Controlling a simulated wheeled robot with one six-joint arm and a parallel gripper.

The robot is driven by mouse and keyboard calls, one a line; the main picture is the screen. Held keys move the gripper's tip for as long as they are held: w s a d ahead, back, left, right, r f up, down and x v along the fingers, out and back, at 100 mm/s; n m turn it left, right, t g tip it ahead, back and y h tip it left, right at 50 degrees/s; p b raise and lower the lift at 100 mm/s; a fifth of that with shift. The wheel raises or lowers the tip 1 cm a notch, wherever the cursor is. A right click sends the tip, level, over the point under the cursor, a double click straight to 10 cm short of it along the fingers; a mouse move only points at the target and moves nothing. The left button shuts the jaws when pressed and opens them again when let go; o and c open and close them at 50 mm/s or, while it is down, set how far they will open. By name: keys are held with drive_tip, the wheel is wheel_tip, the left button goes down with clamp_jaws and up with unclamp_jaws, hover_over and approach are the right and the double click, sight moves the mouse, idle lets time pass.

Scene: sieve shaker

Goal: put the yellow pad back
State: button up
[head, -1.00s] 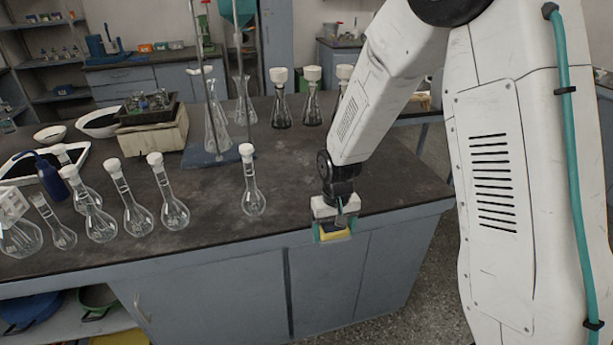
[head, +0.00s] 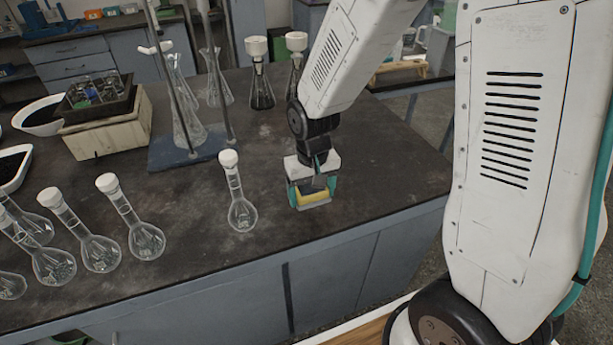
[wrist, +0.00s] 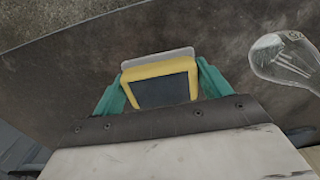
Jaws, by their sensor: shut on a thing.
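The yellow pad (head: 313,197) is between the fingers of my gripper (head: 312,193), near the front edge of the dark bench top (head: 390,160). In the wrist view the yellow pad (wrist: 160,70) shows a yellow rim around a dark face, with a pale strip along its far edge. The teal fingers of my gripper (wrist: 161,88) press on its two sides. I cannot tell whether the pad touches the bench or is held just above it.
A stoppered flask (head: 241,212) stands just left of my gripper, and it shows in the wrist view (wrist: 285,60). Several more flasks stand further left. A blue stand base (head: 185,150) and a sieve box (head: 105,130) are behind. The bench right of my gripper is clear.

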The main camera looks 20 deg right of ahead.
drive_tip(key=w+d, duration=0.1)
drive_tip(key=w, duration=0.2)
drive_tip(key=w+d, duration=0.1)
drive_tip(key=w, duration=0.2)
drive_tip(key=w+d+f, duration=0.1)
drive_tip(key=w, duration=0.2)
drive_tip(key=shift+w, duration=0.1)
drive_tip(key=shift+a+f, duration=0.1)
drive_tip(key=shift+f, duration=1.6)
drive_tip(key=shift+f, duration=0.15)
drive_tip(key=o, duration=1.1)
drive_tip(key=shift+c, duration=0.2)
